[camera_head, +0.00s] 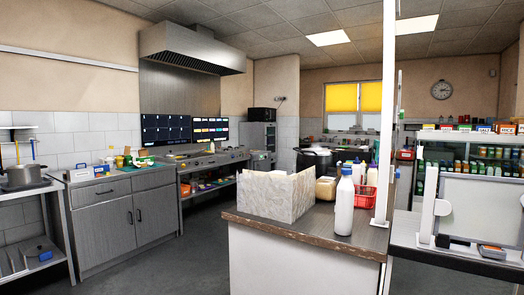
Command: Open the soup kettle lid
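A dark, round, kettle-like vessel (317,159) stands beyond the near counter, left of the bottles. It is small in the picture and partly hidden by the pale marbled box in front of it. I cannot tell for sure whether it is the soup kettle or how its lid sits. Neither of my grippers is in view.
The near counter (330,237) holds the marbled box (270,190), a white bottle (344,205) and a red basket (364,193). A tall white post (388,110) rises at its right. A grey cabinet (125,215) stands left. Floor (185,262) between them is clear.

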